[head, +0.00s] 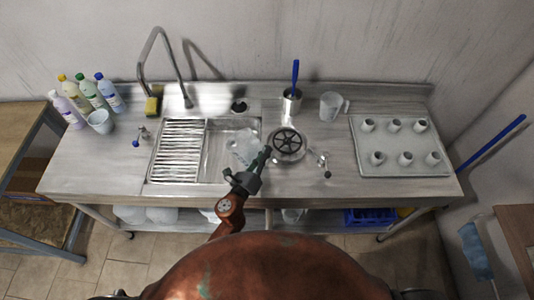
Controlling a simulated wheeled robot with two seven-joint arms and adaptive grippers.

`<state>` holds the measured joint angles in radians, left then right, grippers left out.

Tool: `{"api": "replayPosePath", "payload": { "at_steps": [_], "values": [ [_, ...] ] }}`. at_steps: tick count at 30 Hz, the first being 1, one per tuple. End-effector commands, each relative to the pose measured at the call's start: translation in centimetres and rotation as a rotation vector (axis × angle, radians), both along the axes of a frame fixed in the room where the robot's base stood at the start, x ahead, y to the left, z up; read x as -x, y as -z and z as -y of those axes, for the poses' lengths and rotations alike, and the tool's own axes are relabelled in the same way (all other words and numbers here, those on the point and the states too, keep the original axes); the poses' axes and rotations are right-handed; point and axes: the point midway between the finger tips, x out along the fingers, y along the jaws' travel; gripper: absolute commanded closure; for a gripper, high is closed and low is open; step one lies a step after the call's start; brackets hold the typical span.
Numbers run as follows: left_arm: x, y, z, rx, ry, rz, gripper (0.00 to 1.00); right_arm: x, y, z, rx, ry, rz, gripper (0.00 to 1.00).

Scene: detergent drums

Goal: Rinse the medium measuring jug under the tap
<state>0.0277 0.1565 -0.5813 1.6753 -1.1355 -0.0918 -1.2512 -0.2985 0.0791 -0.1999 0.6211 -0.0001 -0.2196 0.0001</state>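A clear jug (243,146) shows in the sink basin (218,150), looking tilted; I cannot tell whether it rests on the basin floor. My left gripper (248,163) reaches over the basin's front right part, its fingers spread beside the jug's near side. Whether they touch or hold the jug is unclear. Another clear jug with a handle (330,106) stands at the back of the counter. My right gripper is out of view.
A ribbed drainboard (178,150) lies left of the basin. A round black-spoked fixture (287,144) sits right of it, near a blue-handled brush in a metal cup (292,104). Bottles (87,92) and a white tub (100,121) stand left; a tray of cups (400,158) lies right.

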Motion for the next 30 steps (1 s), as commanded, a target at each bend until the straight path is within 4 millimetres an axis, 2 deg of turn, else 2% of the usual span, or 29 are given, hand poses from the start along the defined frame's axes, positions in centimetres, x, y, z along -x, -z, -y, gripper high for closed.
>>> {"api": "replayPosePath", "payload": {
  "at_steps": [3, 17, 30],
  "values": [
    [-0.5, -1.0, -0.8, 0.070, -0.001, -0.035, 1.00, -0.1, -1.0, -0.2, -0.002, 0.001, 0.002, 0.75],
    [-2.2, -3.2, -4.0, 0.360, -0.002, -0.197, 1.00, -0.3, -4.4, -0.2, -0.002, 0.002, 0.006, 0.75],
    [-2.2, -2.9, -4.0, 0.369, 0.000, -0.203, 1.00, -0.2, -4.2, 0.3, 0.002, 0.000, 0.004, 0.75]
  ]
}}
